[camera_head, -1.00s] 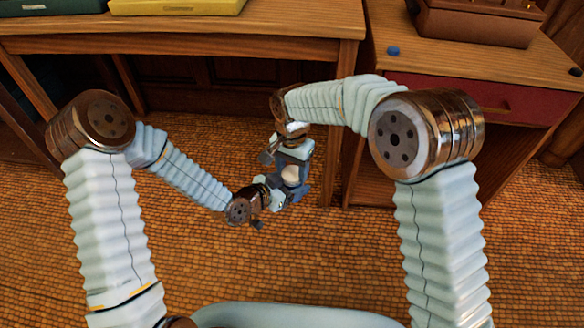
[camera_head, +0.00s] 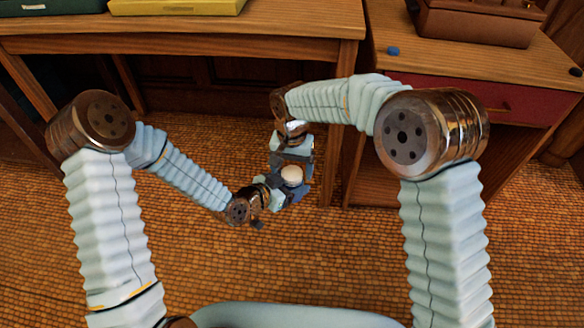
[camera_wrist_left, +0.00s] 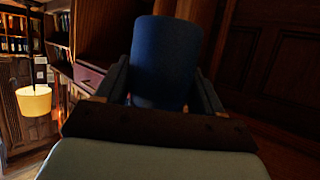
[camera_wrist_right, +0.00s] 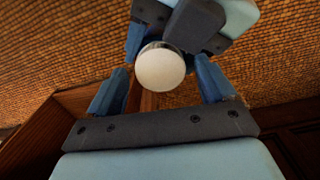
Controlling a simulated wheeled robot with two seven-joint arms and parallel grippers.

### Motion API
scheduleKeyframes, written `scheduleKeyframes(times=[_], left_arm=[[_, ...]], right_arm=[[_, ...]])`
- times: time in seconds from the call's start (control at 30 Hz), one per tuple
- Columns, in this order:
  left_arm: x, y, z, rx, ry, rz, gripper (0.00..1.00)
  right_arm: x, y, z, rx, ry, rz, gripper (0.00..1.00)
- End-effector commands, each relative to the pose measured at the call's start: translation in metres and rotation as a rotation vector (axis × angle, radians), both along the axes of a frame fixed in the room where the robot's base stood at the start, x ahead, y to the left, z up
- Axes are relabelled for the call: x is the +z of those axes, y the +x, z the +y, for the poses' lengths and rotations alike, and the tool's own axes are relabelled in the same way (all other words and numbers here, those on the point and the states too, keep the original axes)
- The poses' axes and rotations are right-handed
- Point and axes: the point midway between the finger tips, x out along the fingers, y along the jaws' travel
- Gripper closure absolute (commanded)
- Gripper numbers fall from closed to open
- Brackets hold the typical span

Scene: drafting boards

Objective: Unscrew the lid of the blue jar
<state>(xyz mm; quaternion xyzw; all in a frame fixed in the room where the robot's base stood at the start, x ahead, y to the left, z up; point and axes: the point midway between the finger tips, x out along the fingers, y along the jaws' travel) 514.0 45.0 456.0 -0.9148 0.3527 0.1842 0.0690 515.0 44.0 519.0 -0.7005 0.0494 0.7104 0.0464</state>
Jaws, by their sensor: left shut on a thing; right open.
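The blue jar (camera_wrist_left: 166,60) stands between the fingers of my left gripper (camera_wrist_left: 161,88), which is shut on its body. Its round cream-white lid (camera_wrist_right: 160,67) faces my right gripper (camera_wrist_right: 161,82) in the right wrist view; the jar's body is mostly hidden behind it there. The lid also shows in the head view (camera_head: 292,175), between the two grippers. My right gripper is open, with one finger on each side of the lid. Gaps show between the lid and both fingers. The lid is on the jar.
Both grippers are held out above the orange woven floor (camera_head: 330,260), in front of a wooden desk (camera_head: 300,24). A cabinet with a red drawer (camera_head: 510,104) stands at the right, with a brown box (camera_head: 470,24) and a small blue object (camera_head: 393,51) on top.

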Motion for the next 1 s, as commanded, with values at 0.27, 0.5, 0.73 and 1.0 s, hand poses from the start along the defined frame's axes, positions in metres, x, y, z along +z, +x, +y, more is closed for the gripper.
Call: scheduleKeyframes(times=[0.27, 0.5, 0.73, 1.0], left_arm=[[0.001, 0.0, 0.0, 0.0, -0.001, -0.002, 1.0], [0.001, 0.0, 0.0, 0.0, -0.001, -0.002, 1.0], [0.001, 0.0, 0.0, 0.0, -0.001, -0.002, 1.0], [0.001, 0.0, 0.0, 0.0, -0.001, -0.002, 1.0]], right_arm=[[0.037, 0.001, 0.001, 0.001, 0.002, -0.003, 0.17], [0.051, 0.0, 0.001, 0.031, 0.004, 0.006, 0.31], [0.072, 0.001, 0.0, 0.095, 0.004, 0.003, 0.31], [0.037, 0.0, 0.0, 0.103, 0.001, 0.002, 0.31]])
